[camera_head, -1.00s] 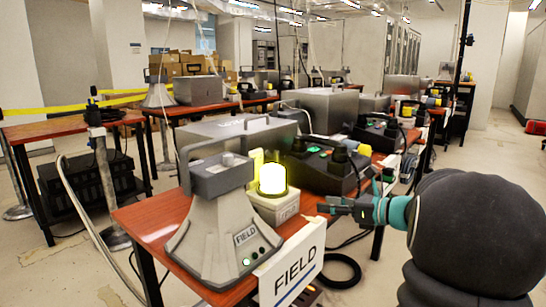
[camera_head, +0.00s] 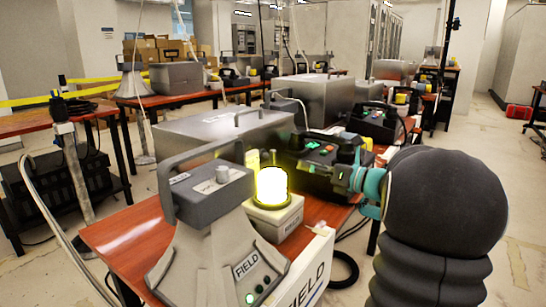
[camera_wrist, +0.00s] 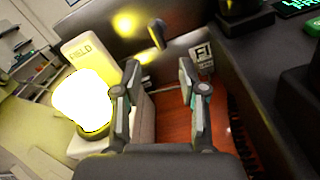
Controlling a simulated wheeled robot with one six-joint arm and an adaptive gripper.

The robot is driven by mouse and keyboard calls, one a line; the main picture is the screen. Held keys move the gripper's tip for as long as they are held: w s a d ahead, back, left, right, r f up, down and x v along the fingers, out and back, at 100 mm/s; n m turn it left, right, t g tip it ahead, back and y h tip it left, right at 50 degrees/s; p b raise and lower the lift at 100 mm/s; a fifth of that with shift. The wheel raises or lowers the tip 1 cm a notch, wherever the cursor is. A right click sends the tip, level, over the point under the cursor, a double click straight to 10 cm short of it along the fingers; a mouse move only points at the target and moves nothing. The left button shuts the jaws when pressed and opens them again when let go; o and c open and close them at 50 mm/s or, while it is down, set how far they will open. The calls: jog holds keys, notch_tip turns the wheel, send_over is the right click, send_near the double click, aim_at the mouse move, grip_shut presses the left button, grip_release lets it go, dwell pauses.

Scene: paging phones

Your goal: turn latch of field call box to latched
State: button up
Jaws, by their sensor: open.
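In the wrist view, a grey face (camera_wrist: 110,22) carries a small dark elongated latch-like part (camera_wrist: 156,33), beside a partly hidden label starting "FI" (camera_wrist: 200,52). My gripper (camera_wrist: 159,75) is open and empty, its fingers apart below that part in the picture and not visibly touching it. In the head view my gripper (camera_head: 347,178) is right of the lamp, by a dark desk phone.
The glowing lamp (camera_head: 271,186) sits close left of my fingers in the wrist view. A dark phone console (camera_head: 318,160) stands right of the box. A flared grey unit marked FIELD (camera_head: 215,250) is at the table's front. Bare tabletop (camera_wrist: 172,115) shows between my fingers.

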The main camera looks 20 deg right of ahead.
aim_at(276, 158)
jog(key=x, duration=1.1)
jog(key=shift+w+a+p, duration=0.2)
jog(key=shift+a+p, duration=0.1)
jog(key=shift+a, duration=0.15)
